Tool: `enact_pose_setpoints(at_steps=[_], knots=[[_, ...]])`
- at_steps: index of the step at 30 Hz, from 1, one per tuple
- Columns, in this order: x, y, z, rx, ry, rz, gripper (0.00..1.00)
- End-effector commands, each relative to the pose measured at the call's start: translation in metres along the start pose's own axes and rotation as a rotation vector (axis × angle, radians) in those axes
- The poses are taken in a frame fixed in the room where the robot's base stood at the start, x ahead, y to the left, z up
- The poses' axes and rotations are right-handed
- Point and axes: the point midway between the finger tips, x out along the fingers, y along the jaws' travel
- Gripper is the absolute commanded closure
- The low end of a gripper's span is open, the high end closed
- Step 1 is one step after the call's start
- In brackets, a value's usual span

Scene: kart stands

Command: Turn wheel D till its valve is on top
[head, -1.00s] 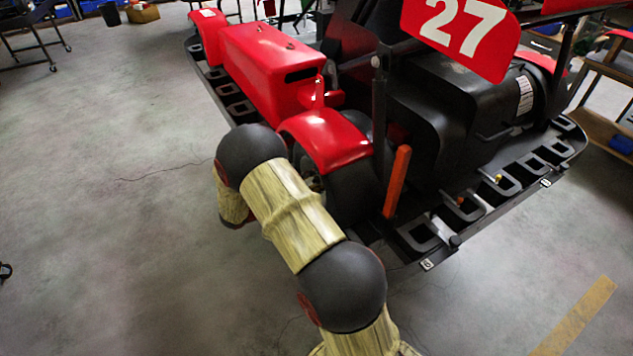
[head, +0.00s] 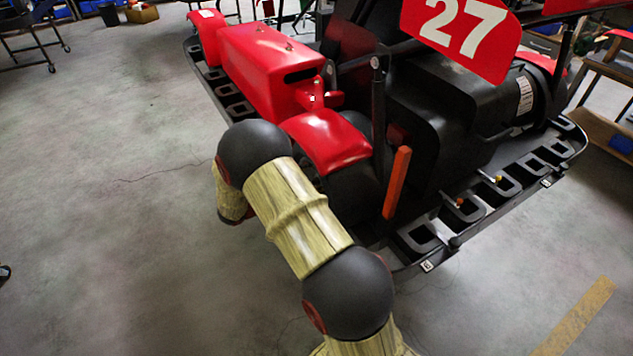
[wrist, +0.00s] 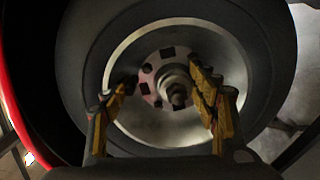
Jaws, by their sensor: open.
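A wheel with a dark tyre (wrist: 85,75) and a pale metal rim (wrist: 122,52) fills the wrist view. Its hub (wrist: 172,85) has a central nut and dark holes around it. My gripper (wrist: 164,80) is open in front of the hub, one yellow finger on each side. I cannot tell whether the fingers touch the wheel. I cannot make out a valve or a letter on it. In the head view, a dark front wheel (head: 352,190) sits under a red fender (head: 328,138), partly covered by my arm. My gripper is hidden there.
The red and black kart (head: 265,65) carries a number 27 plate (head: 460,35). A black slotted side rail (head: 480,205) and an upright orange bar (head: 397,182) are close to my arm.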

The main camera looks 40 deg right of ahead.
Motion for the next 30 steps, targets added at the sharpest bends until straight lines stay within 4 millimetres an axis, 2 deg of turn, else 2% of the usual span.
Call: enact_pose_setpoints(at_steps=[1, 4, 5, 6, 7, 12, 16, 17, 18, 20, 21, 30], knots=[[-0.002, 0.026, 0.004, 0.026, -0.005, 0.015, 0.59], [-0.002, 0.048, 0.010, 0.034, -0.003, 0.016, 0.53], [-0.002, 0.053, 0.011, 0.034, -0.002, 0.017, 0.48], [-0.003, 0.060, 0.013, 0.034, -0.002, 0.017, 0.37], [-0.003, 0.064, 0.015, 0.036, -0.002, 0.017, 0.30], [-0.004, 0.080, 0.019, 0.035, -0.001, 0.018, 0.30], [-0.005, 0.083, 0.021, 0.036, 0.000, 0.018, 0.30], [-0.005, 0.083, 0.021, 0.036, 0.000, 0.017, 0.32], [-0.004, 0.083, 0.021, 0.035, 0.000, 0.017, 0.42], [-0.004, 0.080, 0.021, 0.028, -0.003, 0.016, 0.53], [-0.003, 0.078, 0.022, 0.025, -0.004, 0.015, 0.62], [-0.016, 0.079, 0.021, 0.028, -0.002, 0.018, 0.64]])
